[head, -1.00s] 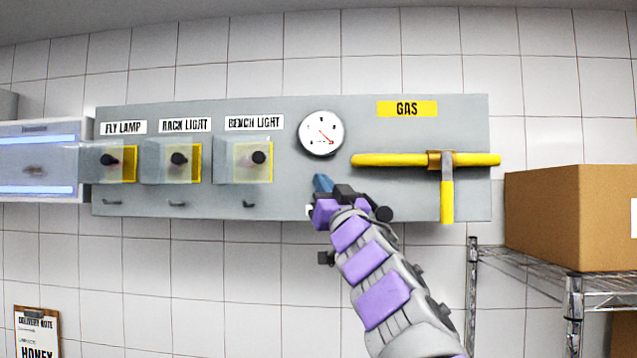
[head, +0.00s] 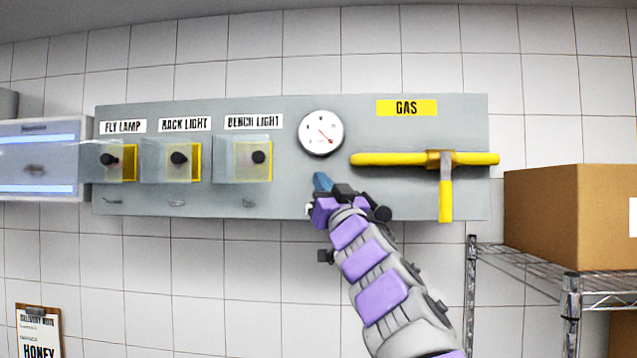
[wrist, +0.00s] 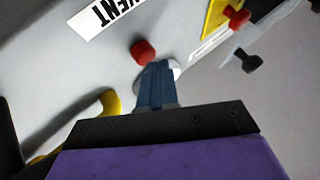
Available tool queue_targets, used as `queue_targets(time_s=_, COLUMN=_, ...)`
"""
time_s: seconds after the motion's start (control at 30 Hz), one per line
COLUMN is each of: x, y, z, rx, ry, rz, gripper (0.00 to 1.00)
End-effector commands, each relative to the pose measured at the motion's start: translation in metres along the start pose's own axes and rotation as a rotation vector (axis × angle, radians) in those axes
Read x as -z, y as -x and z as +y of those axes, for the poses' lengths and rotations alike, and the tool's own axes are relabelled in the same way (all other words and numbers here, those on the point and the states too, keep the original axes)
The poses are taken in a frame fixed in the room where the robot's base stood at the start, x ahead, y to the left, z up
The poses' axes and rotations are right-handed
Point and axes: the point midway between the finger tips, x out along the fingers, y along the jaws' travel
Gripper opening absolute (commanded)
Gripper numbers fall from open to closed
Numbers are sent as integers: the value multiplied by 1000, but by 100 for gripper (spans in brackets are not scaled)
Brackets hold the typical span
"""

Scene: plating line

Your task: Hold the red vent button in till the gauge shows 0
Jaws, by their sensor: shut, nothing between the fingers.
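The round white gauge (head: 321,133) is on the grey wall panel. Its red needle points to the lower right; its numbers are too small to read. The red vent button (wrist: 143,50) shows in the wrist view beside the "VENT" label (wrist: 106,12). In the head view my arm hides the button. My gripper (wrist: 157,68) is shut and empty, its blue fingertips (head: 322,182) at the panel below the gauge. In the wrist view the tips are right by the button's lower edge; I cannot tell whether they touch it.
Three clear-covered switches, including the bench light switch (head: 258,158), are to the left. A yellow gas handle (head: 400,159) is to the right of the gauge. A cardboard box (head: 570,215) stands on a wire rack (head: 540,262) at the right.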

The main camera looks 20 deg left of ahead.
Motion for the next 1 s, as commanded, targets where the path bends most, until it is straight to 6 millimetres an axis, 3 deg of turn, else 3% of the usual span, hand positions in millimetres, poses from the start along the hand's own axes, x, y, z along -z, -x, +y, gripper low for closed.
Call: queue_targets(time_s=1.0, x=-6, y=-5, z=9, rx=-6, ry=-3, rz=-3, gripper=0)
